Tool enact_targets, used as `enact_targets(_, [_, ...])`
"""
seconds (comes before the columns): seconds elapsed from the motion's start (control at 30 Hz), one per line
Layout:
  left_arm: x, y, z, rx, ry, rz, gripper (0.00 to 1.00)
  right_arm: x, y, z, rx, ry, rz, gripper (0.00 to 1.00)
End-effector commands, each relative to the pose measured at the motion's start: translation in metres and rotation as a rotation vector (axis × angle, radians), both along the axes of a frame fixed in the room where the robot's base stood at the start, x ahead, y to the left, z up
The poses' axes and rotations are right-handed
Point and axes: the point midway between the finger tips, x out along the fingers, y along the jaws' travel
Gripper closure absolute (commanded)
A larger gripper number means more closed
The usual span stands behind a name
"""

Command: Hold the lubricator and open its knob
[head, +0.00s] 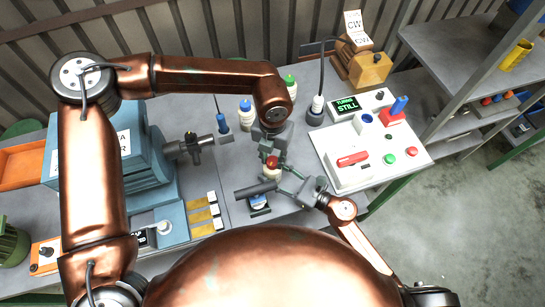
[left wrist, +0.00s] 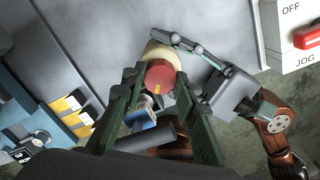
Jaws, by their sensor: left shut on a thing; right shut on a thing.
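The lubricator (head: 272,174) has a cream body and a red knob (head: 271,162). Both also show in the left wrist view, the body (left wrist: 158,52) behind the knob (left wrist: 160,74). My left gripper (head: 273,155) reaches down from above, and its green fingers (left wrist: 160,85) flank the red knob and are shut on it. My right gripper (head: 283,180) comes in from the right. One of its fingers lies along the far side of the cream body, and it is shut on the lubricator. The exact contact points are partly hidden by the fingers.
A dark cylinder (head: 255,189) and a small blue-and-white item (head: 259,202) are close below the grippers. A white control panel (head: 414,150) stands right, a blue machine (head: 143,175) left. Blue-capped (head: 245,113) and green-capped (head: 290,86) bottles stand behind.

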Motion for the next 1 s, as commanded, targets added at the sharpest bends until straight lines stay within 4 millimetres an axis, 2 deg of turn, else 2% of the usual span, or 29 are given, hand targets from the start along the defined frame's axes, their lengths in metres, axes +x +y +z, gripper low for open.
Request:
enact_targets(0.3, [0.0009,0.0000,0.0003,-0.001,-0.002,0.098,0.97,-0.0006,0.0003,-0.0007,-0.001,0.001,0.001,0.99])
enact_targets(0.77, [0.0010,0.0001,0.0003,-0.001,-0.002,0.112,0.97,-0.0007,0.0003,-0.0008,-0.001,0.001,0.002,0.99])
enact_targets(0.8, [0.0010,0.0000,0.0003,-0.001,-0.002,0.111,0.72,-0.0008,0.0004,-0.0008,-0.001,0.001,0.002,0.99])
enact_targets(1.0, [0.0007,0.0001,0.0002,0.000,-0.001,0.111,0.59,-0.0007,0.0003,-0.0008,0.000,0.001,0.002,0.99])
